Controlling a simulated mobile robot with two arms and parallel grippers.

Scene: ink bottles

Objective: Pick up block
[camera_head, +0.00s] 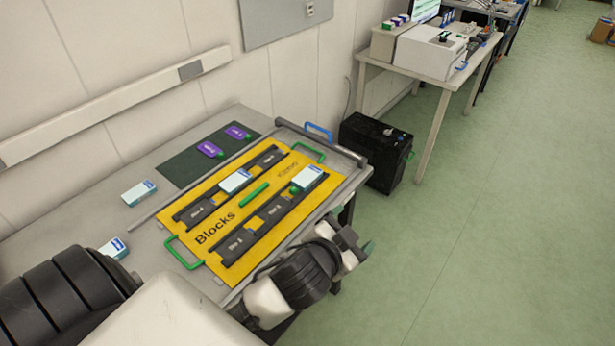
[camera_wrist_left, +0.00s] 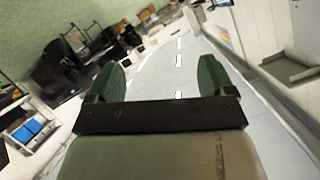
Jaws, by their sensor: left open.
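Several white-and-blue blocks are on the table in the head view. One block (camera_head: 235,181) sits in the back black rail of the yellow board (camera_head: 200,247) marked "Blocks". Another block (camera_head: 308,177) sits in the front rail. A loose block (camera_head: 139,193) lies on the grey table left of the board, and one more (camera_head: 114,248) lies nearer to me, partly hidden by my arm.
Two purple items (camera_head: 210,150) lie on a dark green mat (camera_head: 185,167) at the back. A black box (camera_head: 375,150) stands on the floor by the table's right end. A white desk (camera_head: 430,75) holds equipment farther back. Open green floor (camera_head: 500,200) lies to the right.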

